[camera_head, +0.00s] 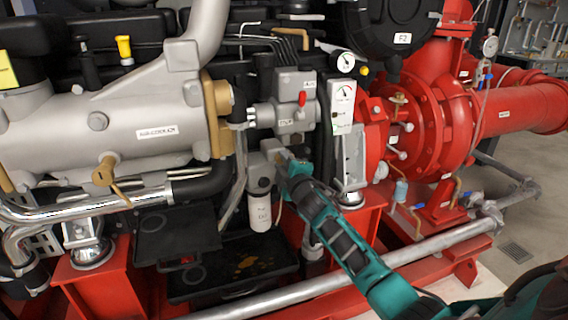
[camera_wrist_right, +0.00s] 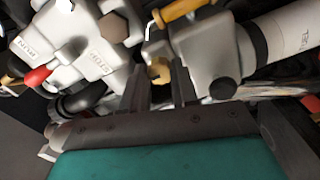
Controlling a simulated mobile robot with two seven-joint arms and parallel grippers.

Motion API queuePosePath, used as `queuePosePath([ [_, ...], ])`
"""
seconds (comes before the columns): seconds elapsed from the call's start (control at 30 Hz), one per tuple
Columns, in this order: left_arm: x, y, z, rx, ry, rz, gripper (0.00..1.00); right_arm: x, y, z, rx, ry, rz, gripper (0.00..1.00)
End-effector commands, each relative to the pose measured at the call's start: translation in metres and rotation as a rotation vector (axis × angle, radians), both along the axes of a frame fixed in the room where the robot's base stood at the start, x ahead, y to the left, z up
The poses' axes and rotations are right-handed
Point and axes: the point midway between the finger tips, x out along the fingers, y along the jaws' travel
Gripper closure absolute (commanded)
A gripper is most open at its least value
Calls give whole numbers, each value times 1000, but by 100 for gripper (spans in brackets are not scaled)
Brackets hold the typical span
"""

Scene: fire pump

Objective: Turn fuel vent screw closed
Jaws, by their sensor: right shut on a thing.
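The fuel vent screw (camera_wrist_right: 160,71) shows in the right wrist view as a small brass-coloured hex head on the grey fuel filter housing (camera_wrist_right: 205,55). My right gripper (camera_wrist_right: 161,80) has its two dark fingers on either side of this screw and is shut on it. In the head view my right gripper (camera_head: 280,158) reaches in from the lower right to the housing above the white fuel filter (camera_head: 260,208). There the screw is hidden by the fingers. My left gripper is in neither view.
A grey valve block (camera_head: 296,112) with a red lever (camera_head: 302,98) sits just above the gripper. A white gauge panel (camera_head: 342,105) stands close on the right. A silver rail (camera_head: 400,258) crosses in front, below my arm. A yellow handle (camera_wrist_right: 180,13) is near the screw.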

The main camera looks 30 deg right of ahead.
Motion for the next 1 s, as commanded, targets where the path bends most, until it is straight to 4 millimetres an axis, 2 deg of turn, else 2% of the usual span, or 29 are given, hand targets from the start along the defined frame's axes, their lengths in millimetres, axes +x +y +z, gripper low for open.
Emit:
queuePosePath([
  [0.2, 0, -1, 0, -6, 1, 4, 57, 0, -1, 0, 3, -1, -2, 100],
  [0.23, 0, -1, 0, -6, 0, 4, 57, 0, -1, 0, 3, -1, -2, 68],
  [0.47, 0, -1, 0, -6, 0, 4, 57, 0, -1, 0, 1, 0, -1, 46],
  [0.77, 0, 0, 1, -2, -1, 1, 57, -2, 0, 0, 0, 0, 0, 46],
  [0.87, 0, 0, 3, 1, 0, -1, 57, -9, 2, 0, 0, 2, 1, 46],
  [1.0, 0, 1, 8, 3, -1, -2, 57, -29, 7, 1, 0, 2, 1, 46],
])
